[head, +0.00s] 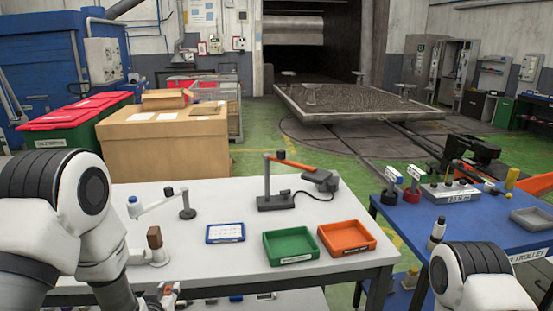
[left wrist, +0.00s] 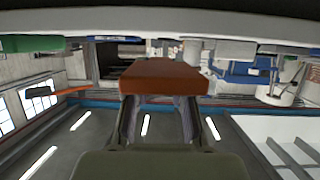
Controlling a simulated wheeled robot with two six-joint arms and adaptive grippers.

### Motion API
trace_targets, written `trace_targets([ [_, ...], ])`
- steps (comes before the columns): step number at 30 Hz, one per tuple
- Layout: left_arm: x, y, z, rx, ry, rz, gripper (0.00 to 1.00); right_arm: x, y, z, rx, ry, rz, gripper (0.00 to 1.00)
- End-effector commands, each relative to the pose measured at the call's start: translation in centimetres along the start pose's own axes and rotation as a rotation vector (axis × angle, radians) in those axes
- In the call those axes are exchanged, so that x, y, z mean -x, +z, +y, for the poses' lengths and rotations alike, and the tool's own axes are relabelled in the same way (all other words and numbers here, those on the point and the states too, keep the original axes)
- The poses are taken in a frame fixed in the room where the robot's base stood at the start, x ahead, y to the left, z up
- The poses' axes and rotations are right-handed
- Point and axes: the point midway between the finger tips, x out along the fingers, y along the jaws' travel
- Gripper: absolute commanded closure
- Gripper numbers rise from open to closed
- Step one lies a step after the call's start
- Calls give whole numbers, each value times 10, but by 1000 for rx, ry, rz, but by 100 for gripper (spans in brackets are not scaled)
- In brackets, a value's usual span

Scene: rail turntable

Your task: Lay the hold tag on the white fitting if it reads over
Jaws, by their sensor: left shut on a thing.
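My left gripper (head: 168,292) is low at the bottom edge in the head view, by the near side of the white table. In the left wrist view its two fingers (left wrist: 160,112) are shut on a flat orange-brown piece (left wrist: 160,74). I cannot read any writing on it or tell whether it is the hold tag. A white fitting with a brown block (head: 154,237) on top stands at the table's left; I cannot tell if it is the task's fitting. My right gripper is not in view.
The white table (head: 225,272) holds a green tray (head: 291,260), an orange tray (head: 346,250), a blue-edged card (head: 225,233) and an orange-armed device (head: 290,164). The blue trolley (head: 400,222) at right carries several small tools. The trays look empty.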

Motion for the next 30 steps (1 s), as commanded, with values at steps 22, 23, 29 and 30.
trace_targets([
  [22,59,112,76,-57,136,-4,94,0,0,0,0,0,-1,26],
  [23,62,117,75,-57,136,-4,94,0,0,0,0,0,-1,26],
  [29,66,102,76,-57,137,2,94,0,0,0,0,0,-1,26],
  [30,66,101,76,-57,137,2,94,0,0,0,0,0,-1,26],
])
